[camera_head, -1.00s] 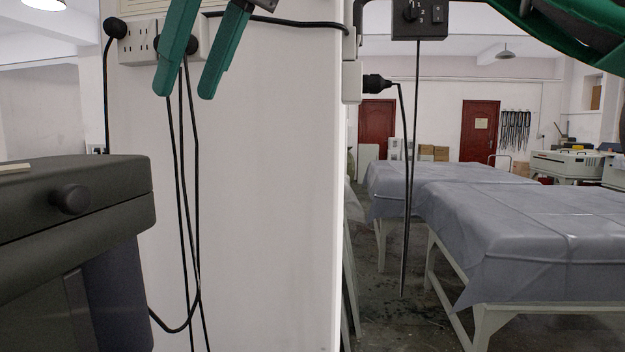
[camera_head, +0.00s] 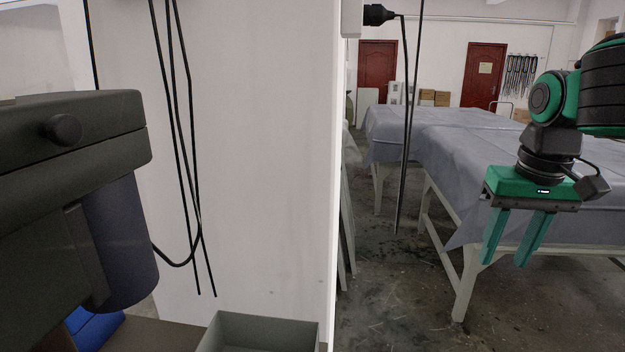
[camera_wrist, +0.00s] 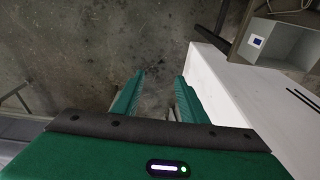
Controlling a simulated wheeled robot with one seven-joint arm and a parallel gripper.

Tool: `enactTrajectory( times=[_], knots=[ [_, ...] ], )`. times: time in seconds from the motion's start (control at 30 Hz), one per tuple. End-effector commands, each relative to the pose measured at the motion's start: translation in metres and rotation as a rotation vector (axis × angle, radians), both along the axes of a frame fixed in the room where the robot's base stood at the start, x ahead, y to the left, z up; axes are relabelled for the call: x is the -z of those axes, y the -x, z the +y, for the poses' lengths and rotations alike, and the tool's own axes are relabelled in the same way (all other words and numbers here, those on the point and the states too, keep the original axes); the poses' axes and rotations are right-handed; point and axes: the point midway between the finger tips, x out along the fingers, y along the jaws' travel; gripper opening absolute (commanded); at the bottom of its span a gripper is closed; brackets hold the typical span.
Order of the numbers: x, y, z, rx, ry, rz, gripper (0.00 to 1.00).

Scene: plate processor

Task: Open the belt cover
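A dark grey machine part with a round black knob (camera_head: 62,130), which looks like the belt cover (camera_head: 110,120), is at the left edge of the head view. It is cut off by the frame. A dark cylinder (camera_head: 122,240) shows below it. My gripper (camera_head: 515,258) hangs at the right of the head view with its two green fingers pointing down. It is open and empty, far from the cover. In the wrist view the fingers (camera_wrist: 155,85) are apart over bare floor. The cover is not in the wrist view.
A white pillar (camera_head: 265,150) with hanging black cables (camera_head: 185,130) stands between the machine and my gripper. A grey open box (camera_head: 262,330) is at the pillar's foot. Sheet-covered tables (camera_head: 470,185) stand behind my gripper. The floor (camera_head: 385,300) beside the pillar is clear.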

Motion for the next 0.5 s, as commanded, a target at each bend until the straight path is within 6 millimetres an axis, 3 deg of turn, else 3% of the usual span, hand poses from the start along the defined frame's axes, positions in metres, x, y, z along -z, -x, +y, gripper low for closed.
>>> enactTrajectory(
  times=[0.03, 0.1, 0.2, 0.33, 0.5],
  knots=[
    [0.02, 0.021, -0.02, 0.063, -0.005, 0.022, 0.39],
    [0.047, 0.05, -0.042, 0.14, -0.013, 0.05, 0.39],
    [0.082, 0.091, -0.064, 0.237, -0.025, 0.086, 0.39],
    [0.116, 0.134, -0.078, 0.331, -0.042, 0.123, 0.39],
    [0.138, 0.162, -0.081, 0.387, -0.054, 0.147, 0.39]
  ],
)
